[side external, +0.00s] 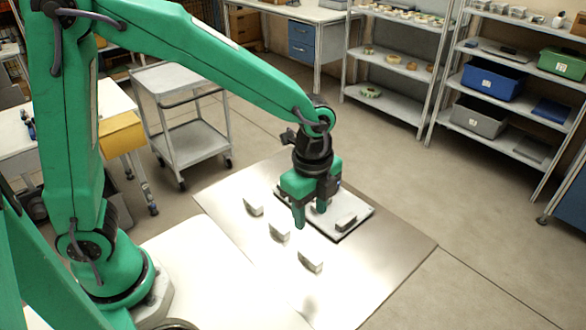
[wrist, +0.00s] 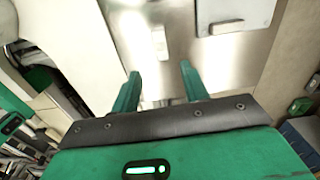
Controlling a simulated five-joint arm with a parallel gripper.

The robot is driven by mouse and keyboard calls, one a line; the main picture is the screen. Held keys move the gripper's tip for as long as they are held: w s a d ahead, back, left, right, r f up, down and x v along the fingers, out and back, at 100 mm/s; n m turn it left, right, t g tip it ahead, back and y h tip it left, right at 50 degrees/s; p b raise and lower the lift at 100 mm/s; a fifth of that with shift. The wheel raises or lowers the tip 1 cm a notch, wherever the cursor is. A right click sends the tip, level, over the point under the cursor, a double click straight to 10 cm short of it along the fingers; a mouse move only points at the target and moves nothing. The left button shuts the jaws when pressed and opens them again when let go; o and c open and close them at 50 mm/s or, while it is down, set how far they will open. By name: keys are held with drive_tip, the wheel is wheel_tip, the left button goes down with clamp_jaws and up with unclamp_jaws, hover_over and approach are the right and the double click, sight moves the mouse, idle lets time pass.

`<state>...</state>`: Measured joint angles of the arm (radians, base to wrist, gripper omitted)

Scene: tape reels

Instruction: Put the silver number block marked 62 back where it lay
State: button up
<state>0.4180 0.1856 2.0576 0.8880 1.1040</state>
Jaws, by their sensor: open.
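Several small silver blocks are in the side view, and no number on them can be read. Three stand in a row on the metal sheet: a left block (side external: 253,206), a middle block (side external: 279,231) and a front block (side external: 310,260). Another block (side external: 346,222) lies on the pale dark-edged plate (side external: 361,210). My gripper (side external: 311,217) is open and points down over the near edge of the plate, close to the middle block. In the wrist view my gripper's fingers (wrist: 158,78) are apart with nothing held. One block (wrist: 160,42) shows beyond them. I cannot tell which block is 62.
The metal sheet (side external: 385,255) has bare room at its right and front. The plate also shows in the wrist view (wrist: 252,12), right of the block there. A grey trolley (side external: 195,143) and shelves (side external: 400,75) stand behind, clear of the sheet.

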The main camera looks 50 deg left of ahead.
drive_tip(key=s+a+r+n+t, duration=0.5)
drive_tip(key=s+a+r+n, duration=0.7)
drive_tip(key=a+n, duration=0.3)
drive_tip(key=shift+a+n, duration=0.15)
drive_tip(key=shift+n, duration=1.05)
